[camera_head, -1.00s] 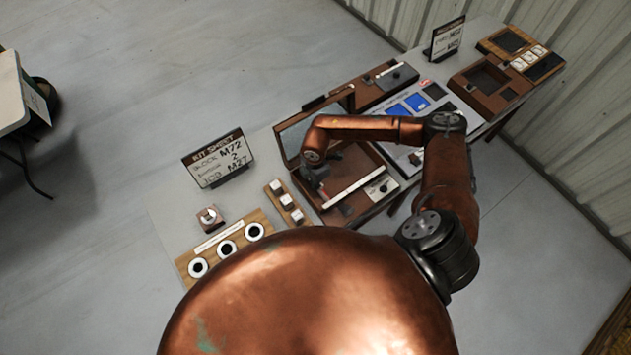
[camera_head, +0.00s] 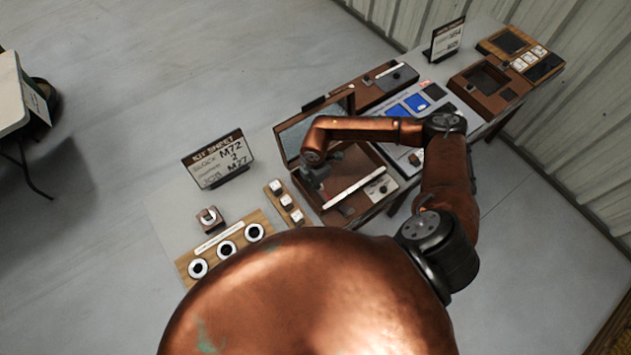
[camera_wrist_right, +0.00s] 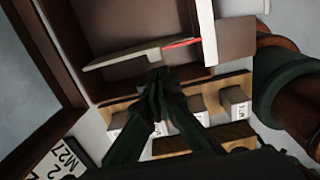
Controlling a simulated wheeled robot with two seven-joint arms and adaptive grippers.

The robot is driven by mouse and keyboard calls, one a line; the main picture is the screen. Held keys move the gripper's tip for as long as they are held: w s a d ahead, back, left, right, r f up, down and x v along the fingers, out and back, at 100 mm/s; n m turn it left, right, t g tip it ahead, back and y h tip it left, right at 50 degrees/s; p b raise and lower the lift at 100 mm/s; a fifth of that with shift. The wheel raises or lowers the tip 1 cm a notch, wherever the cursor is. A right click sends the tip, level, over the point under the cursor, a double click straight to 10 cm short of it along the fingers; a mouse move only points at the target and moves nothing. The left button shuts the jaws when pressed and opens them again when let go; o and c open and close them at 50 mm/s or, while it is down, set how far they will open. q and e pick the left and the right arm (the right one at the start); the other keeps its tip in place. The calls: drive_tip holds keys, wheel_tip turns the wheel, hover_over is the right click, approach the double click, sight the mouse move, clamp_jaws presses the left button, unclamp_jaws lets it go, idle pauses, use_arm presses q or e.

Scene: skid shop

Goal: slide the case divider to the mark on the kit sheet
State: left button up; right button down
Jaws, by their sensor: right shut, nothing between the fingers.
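The open brown case (camera_head: 376,157) stands on the table, its lid raised at the back left. The divider (camera_wrist_right: 125,58) shows in the right wrist view as a thin grey-beige plate across the case interior, near a red line. A white strip (camera_head: 352,188) runs along the case's near side. My left gripper is out of view.
Beside the case are a wooden rack of small blocks (camera_head: 285,202) and a board with round white-rimmed holes (camera_head: 240,232). A blue-and-grey panel (camera_head: 408,107) and another brown case (camera_head: 487,83) stand farther right. My own arm hides the table's front.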

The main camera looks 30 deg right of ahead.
drive_tip(key=shift+f+b, duration=0.3)
drive_tip(key=shift+f, duration=0.15)
drive_tip(key=shift+f+b, duration=0.85)
drive_tip(key=shift+f, duration=0.5)
drive_tip(key=shift+d, duration=0.15)
drive_tip(key=shift+w+d, duration=0.1)
drive_tip(key=shift+d, duration=1.65)
drive_tip(key=shift+w+d, duration=0.15)
drive_tip(key=shift+d, duration=1.55)
